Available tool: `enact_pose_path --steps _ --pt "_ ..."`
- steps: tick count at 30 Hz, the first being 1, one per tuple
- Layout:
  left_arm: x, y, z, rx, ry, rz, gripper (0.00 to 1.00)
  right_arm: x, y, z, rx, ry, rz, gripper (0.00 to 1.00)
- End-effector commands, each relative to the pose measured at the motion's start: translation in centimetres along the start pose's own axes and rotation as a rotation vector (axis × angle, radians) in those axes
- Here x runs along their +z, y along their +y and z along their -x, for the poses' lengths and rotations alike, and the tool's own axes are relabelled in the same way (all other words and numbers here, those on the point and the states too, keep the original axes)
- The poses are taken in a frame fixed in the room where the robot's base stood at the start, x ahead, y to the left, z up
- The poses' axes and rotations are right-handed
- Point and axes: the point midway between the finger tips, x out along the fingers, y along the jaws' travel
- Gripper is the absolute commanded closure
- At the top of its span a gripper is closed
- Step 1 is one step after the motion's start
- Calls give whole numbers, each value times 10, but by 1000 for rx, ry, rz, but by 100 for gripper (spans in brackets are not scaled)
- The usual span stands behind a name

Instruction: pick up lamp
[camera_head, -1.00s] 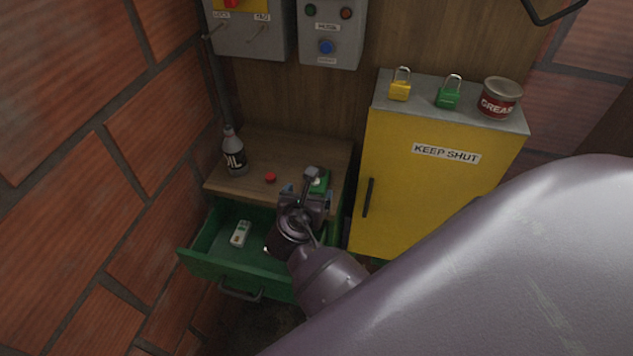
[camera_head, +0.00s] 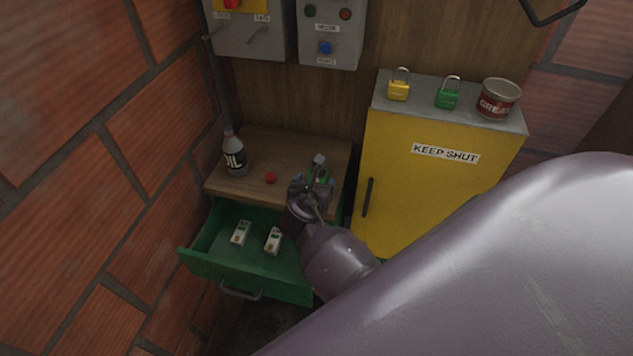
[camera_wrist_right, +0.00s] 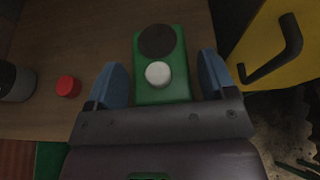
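The lamp appears to be a green block (camera_wrist_right: 162,92) with a dark round disc and a white round button. It lies on the wooden cabinet top, and only a bit of its green shows in the head view (camera_head: 326,176). My right gripper (camera_wrist_right: 160,65) is open, its blue fingers on either side of the green block with small gaps. In the head view my right gripper (camera_head: 313,182) is over the right part of the wooden top and hides most of the block. My left gripper is not in view.
An open green drawer (camera_head: 220,265) below holds two small white boxes (camera_head: 240,233). A red cap (camera_head: 270,177) and an oil bottle (camera_head: 235,155) stand left on the wooden top (camera_head: 300,150). A yellow cabinet (camera_head: 410,190) with padlocks and a grease tin stands right.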

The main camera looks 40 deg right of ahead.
Motion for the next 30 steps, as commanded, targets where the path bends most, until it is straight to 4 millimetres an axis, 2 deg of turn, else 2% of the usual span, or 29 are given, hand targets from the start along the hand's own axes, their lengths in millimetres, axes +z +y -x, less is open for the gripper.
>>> enact_pose_path --steps 1,9,16,20,26,30 --pt "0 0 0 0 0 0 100 0 0 0 0 0 0 31" --pt "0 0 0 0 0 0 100 0 0 0 1 -1 0 69" --pt "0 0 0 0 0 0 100 1 0 1 1 -1 -1 69" --pt "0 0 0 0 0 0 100 8 1 4 1 -2 -2 69" --pt "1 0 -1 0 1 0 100 41 1 17 1 -5 -4 69" --pt "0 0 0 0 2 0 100 75 1 31 3 -5 -6 69"
